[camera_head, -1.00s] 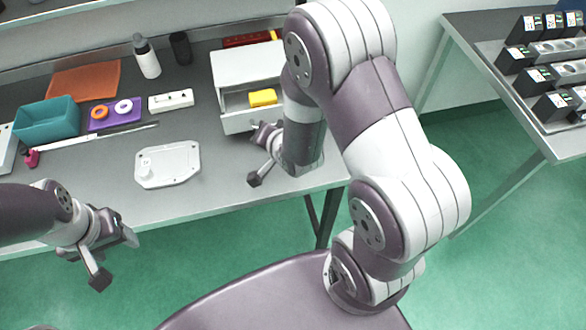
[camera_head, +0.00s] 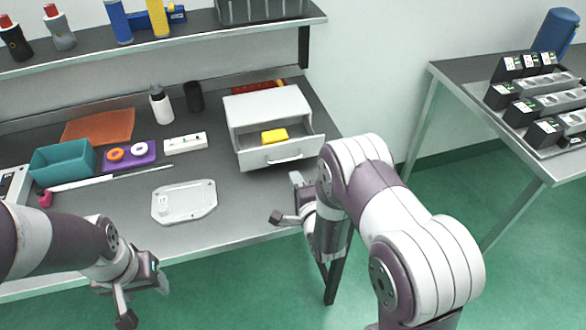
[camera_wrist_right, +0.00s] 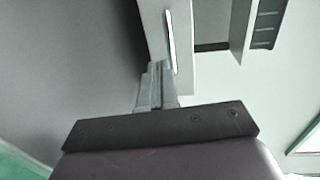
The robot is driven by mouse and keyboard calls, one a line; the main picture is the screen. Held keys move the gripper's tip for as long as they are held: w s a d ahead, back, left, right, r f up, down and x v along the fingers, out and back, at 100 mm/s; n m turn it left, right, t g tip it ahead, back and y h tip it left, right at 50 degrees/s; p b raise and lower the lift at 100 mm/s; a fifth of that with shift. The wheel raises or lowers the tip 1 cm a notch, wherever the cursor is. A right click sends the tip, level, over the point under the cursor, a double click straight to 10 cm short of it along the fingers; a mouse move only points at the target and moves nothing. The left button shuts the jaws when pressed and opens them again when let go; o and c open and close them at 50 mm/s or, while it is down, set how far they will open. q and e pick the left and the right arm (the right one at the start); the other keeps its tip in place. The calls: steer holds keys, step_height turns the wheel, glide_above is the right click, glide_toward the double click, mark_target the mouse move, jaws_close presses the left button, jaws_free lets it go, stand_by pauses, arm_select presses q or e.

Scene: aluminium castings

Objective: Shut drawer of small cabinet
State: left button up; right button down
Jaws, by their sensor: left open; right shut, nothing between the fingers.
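The small white cabinet (camera_head: 265,107) stands at the right end of the grey workbench. Its drawer (camera_head: 283,154) is pulled out toward me, with a yellow block (camera_head: 274,136) inside and a bar handle on the front. My right gripper (camera_head: 297,182) is shut and empty, just in front of and below the drawer front in the head view. In the right wrist view its closed fingers (camera_wrist_right: 157,82) point at the drawer front, beside the handle (camera_wrist_right: 171,42); I cannot tell whether they touch. My left gripper (camera_head: 160,284) is open and empty, in front of the bench's front edge at left.
A white casting plate (camera_head: 184,202) lies left of the cabinet. A teal bin (camera_head: 62,162), purple tray (camera_head: 130,156), white block (camera_head: 185,143) and bottle (camera_head: 160,104) stand further left. A shelf (camera_head: 200,41) hangs behind. Another table stands at right.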

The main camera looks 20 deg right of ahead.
mark_target(284, 148)
steer(key=shift+w+a+r, duration=0.1)
steer(key=shift+w+r, duration=0.1)
steer(key=shift+w, duration=0.6)
steer(key=shift+w+r, duration=0.15)
steer(key=shift+w, duration=0.65)
steer(key=shift+w, duration=0.1)
steer(key=w+b, duration=0.2)
steer(key=w, duration=0.1)
steer(key=w+b, duration=0.2)
steer(key=w, duration=0.1)
steer(key=w+b, duration=0.2)
steer(key=w, duration=0.2)
steer(key=shift+a+f, duration=0.15)
steer(key=shift+f, duration=0.1)
steer(key=shift+w+r, duration=0.15)
steer(key=shift+r, duration=0.25)
